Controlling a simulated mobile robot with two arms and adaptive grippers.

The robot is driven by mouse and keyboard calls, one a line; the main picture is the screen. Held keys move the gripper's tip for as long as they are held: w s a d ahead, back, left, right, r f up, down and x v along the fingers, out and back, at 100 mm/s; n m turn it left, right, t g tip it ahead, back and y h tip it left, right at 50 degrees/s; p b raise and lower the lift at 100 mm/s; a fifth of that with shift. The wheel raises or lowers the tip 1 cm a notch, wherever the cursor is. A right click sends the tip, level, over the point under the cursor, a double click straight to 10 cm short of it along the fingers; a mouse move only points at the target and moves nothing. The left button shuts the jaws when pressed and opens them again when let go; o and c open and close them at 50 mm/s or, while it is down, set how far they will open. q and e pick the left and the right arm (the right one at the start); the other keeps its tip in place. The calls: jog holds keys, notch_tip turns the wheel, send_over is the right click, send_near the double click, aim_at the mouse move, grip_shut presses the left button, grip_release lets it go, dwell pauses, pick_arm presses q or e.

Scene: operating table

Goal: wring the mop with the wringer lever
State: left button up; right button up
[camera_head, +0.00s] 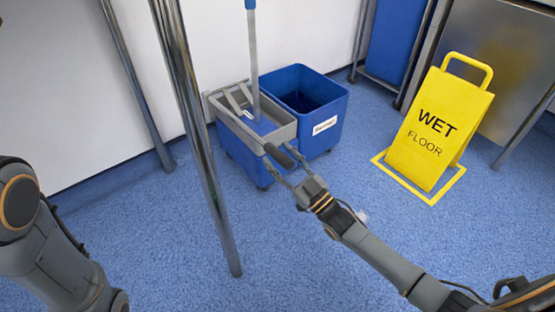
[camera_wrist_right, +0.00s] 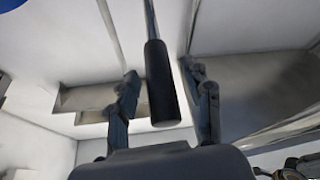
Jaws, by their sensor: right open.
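The mop (camera_head: 254,62) stands upright with its lower end in the grey wringer (camera_head: 227,118) on top of the blue bucket cart (camera_head: 240,157). The wringer lever's dark grip (camera_head: 278,155) points out toward me from the wringer's front. My right gripper (camera_head: 287,160) is open at this grip. In the right wrist view the black lever grip (camera_wrist_right: 162,85) lies between the two spread fingers of my right gripper (camera_wrist_right: 163,90), with a gap visible on both sides. My left arm shows at the left edge, but its gripper is out of view.
A second blue bucket compartment (camera_head: 325,105) is beside the wringer. A yellow wet-floor sign (camera_head: 432,135) stands on the right. A metal pole (camera_head: 205,165) rises in front, left of the cart. Blue floor (camera_head: 310,265) is clear around the cart's front.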

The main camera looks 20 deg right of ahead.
jog(key=shift+w+a+r, duration=0.25)
jog(key=shift+w+a, duration=0.05)
jog(key=shift+w, duration=0.25)
grip_shut()
jog(key=shift+r, duration=0.1)
